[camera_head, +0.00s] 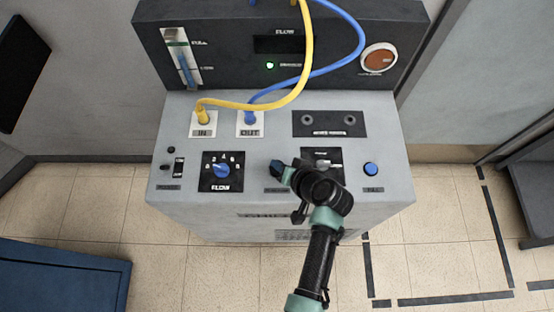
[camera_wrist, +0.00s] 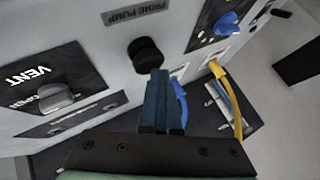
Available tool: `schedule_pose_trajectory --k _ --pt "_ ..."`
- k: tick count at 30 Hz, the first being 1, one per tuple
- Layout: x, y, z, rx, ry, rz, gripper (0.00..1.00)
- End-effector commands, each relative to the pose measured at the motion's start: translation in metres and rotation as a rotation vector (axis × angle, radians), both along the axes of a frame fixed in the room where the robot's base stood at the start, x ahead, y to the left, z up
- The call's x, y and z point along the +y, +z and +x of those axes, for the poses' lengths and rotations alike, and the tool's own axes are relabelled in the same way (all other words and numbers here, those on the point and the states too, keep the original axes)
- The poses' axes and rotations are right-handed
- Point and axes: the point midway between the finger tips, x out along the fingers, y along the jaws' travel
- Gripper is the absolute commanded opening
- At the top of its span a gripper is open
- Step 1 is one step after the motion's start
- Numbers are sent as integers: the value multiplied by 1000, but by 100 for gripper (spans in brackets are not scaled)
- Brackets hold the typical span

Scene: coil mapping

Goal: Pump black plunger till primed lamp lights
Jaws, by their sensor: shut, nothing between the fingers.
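The black plunger (camera_wrist: 146,53) sticks out of the grey panel beside the PRIME PUMP label in the wrist view. My gripper (camera_wrist: 158,76) is shut and empty, its dark blue fingertips right at the plunger's lower edge. I cannot tell whether they touch it. In the head view my gripper (camera_head: 284,174) is over the middle of the panel's front part, where the plunger is hard to tell from the fingers. A small green lamp (camera_head: 270,65) glows on the upright black panel; its label is too blurred to read.
The VENT control (camera_wrist: 55,97) is close beside the plunger. A blue selector knob (camera_head: 222,170) is to the left and a blue button (camera_head: 371,169) to the right. A yellow hose (camera_head: 260,106) and a blue hose (camera_head: 335,66) rise from the ports behind.

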Motion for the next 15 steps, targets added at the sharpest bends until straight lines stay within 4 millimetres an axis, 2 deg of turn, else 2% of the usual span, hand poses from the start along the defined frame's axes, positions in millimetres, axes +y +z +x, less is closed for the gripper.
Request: schedule_pose_trajectory --k 6,15 --pt "0 1 -1 4 1 0 0" --pt "0 19 -1 4 1 0 0"
